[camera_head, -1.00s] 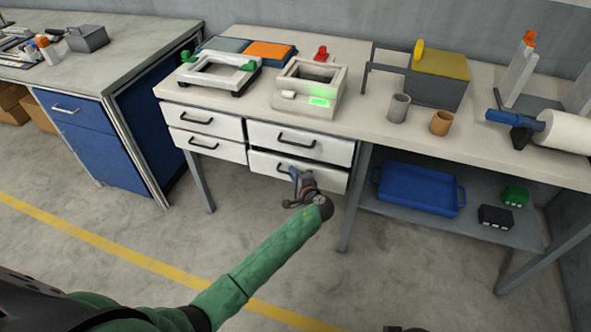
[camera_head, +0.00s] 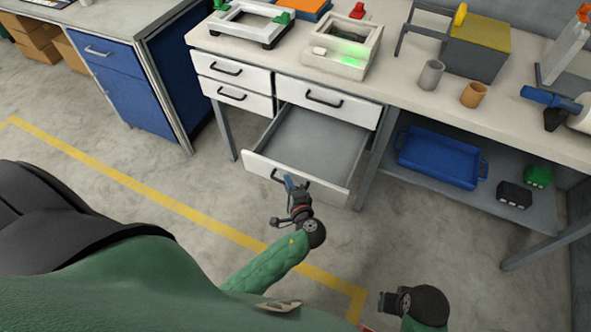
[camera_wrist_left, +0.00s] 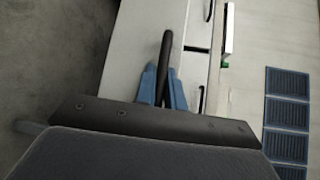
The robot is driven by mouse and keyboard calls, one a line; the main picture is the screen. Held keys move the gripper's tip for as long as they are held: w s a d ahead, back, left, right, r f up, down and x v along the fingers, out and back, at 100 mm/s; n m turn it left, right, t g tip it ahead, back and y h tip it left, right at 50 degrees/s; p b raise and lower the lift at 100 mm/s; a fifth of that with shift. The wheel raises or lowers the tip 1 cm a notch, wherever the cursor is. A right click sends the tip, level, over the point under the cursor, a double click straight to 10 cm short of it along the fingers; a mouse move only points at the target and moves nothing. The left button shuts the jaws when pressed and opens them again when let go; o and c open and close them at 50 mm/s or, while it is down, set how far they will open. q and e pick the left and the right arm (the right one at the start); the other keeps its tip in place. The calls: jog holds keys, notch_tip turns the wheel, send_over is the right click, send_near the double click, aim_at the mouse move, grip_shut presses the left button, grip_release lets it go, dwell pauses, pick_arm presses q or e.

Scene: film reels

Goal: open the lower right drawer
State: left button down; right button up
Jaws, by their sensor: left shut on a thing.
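The lower right drawer (camera_head: 318,140) is pulled far out of the white drawer unit in the head view, and its grey inside looks empty. My left gripper (camera_head: 289,182) is at its front panel, shut on the black bar handle. In the left wrist view the blue fingers (camera_wrist_left: 163,88) close around the dark handle (camera_wrist_left: 166,50), with the white drawer front (camera_wrist_left: 145,30) behind. My right gripper (camera_head: 388,300) is low at the bottom right of the head view, away from the drawer; its jaws are too small to judge.
The upper right drawer (camera_head: 340,103) and both left drawers (camera_head: 232,70) are shut. A blue tray (camera_head: 440,158) lies on the shelf to the right, beside a table leg (camera_head: 368,175). The floor in front is clear. A machine with a green light (camera_head: 345,55) stands on the tabletop.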

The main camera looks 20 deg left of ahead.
pick_arm(q)
jog(key=shift+s, duration=1)
pick_arm(e)
jog(key=shift+w+f, duration=0.1)
jog(key=shift+f, duration=0.05)
pick_arm(q)
jog(key=c, duration=1.8)
grip_release()
jog(key=shift+o, duration=0.2)
pick_arm(e)
jog(key=shift+f, duration=0.1)
